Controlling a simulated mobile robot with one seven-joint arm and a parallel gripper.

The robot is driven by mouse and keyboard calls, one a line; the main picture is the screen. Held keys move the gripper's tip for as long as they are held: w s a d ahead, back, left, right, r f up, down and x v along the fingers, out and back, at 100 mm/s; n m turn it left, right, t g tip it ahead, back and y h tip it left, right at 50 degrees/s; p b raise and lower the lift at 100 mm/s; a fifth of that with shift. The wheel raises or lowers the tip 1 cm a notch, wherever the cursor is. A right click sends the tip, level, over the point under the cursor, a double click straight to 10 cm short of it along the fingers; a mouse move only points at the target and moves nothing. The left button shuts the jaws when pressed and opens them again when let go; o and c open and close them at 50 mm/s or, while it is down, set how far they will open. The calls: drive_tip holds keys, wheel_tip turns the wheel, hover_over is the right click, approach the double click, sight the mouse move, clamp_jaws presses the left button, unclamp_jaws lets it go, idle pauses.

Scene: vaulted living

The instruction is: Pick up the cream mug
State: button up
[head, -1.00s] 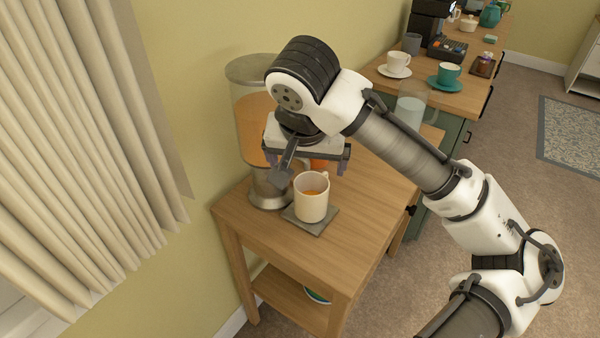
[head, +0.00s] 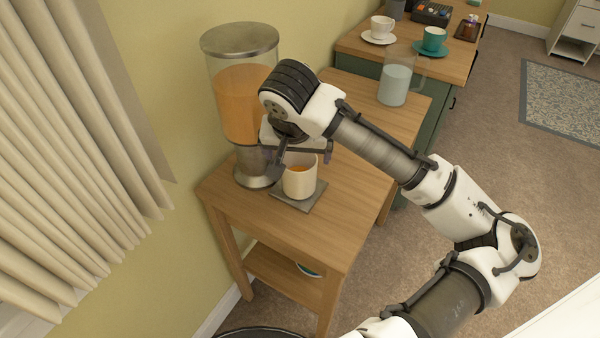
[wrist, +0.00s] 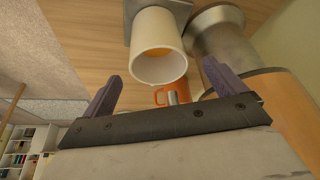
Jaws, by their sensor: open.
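The cream mug (head: 299,180) stands upright on a grey square coaster (head: 309,203) on the small wooden table, with orange liquid inside. In the wrist view the cream mug (wrist: 159,48) shows ahead, roughly between the two fingers and beyond their tips. My gripper (head: 302,155) is open, just behind and above the mug in the head view. In the wrist view my gripper (wrist: 161,80) has its fingers wide apart with nothing between them. The mug's handle is hidden.
A drink dispenser (head: 243,105) with orange liquid stands close to the left of the mug. An orange mug (wrist: 172,94) shows in the wrist view. A glass pitcher (head: 396,84) stands further back. The table's front (head: 270,230) is clear.

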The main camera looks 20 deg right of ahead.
sight(298, 160)
drive_tip(key=shift+x, duration=1.85)
drive_tip(key=shift+s, duration=0.1)
drive_tip(key=c, duration=1.9)
